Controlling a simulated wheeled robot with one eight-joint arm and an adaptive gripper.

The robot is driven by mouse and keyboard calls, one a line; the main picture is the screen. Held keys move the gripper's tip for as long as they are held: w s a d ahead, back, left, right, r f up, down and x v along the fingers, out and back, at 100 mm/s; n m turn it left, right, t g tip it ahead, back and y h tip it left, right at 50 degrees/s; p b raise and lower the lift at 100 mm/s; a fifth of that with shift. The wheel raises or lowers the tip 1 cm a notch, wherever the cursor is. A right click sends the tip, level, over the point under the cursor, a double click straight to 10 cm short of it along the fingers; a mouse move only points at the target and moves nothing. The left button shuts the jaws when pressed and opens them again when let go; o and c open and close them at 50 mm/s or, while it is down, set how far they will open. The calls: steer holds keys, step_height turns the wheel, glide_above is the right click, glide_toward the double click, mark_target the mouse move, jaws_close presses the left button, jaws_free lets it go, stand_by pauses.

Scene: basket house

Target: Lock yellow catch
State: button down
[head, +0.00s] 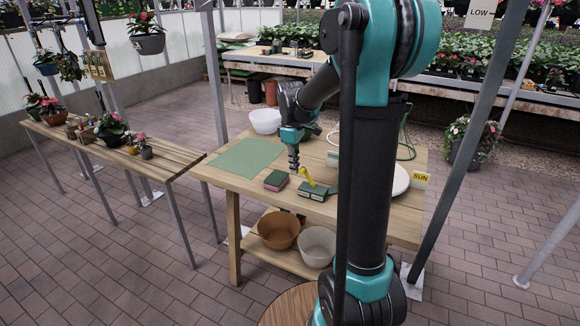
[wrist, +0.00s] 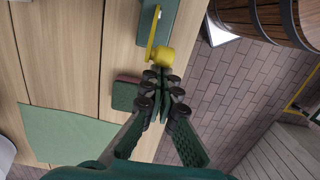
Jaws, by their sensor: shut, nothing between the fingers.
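The yellow catch (head: 307,177) stands on a dark green block (head: 314,191) on the wooden table. In the wrist view the catch (wrist: 162,53) shows a round knob and a flat arm running up the picture along the green block (wrist: 170,12). My gripper (head: 294,167) points down just left of the catch in the head view. In the wrist view its shut, empty fingertips (wrist: 159,78) lie right below the yellow knob. I cannot tell whether they touch it.
A green and pink block (head: 276,180) lies beside the catch's block. A green mat (head: 247,158), a white bowl (head: 265,120) and a round white plate (head: 401,180) are on the table. Pots sit on the lower shelf.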

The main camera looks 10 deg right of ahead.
mark_target(303, 169)
stand_by(0.4)
steer(key=shift+s+d+r+y, duration=0.15)
steer(key=shift+d+r+y, duration=0.05)
steer(key=shift+d+y, duration=0.1)
steer(key=shift+s+d+r+t, duration=0.1)
steer(key=shift+t, duration=0.3)
steer(key=d+t+y, duration=0.1)
steer(key=s+d+r+y, duration=0.1)
steer(key=shift+s+d+r+t+y, duration=0.1)
steer(key=shift+s+t+y, duration=0.15)
steer(key=shift+t+y, duration=0.15)
steer(key=shift+s+d+r+t+y, duration=0.25)
steer(key=shift+s+d+t+y, duration=0.5)
steer(key=shift+d+y, duration=0.3)
steer(key=shift+s+d+t+y, duration=0.6)
steer(key=shift+d+t+y, duration=0.15)
steer(key=shift+y, duration=0.4)
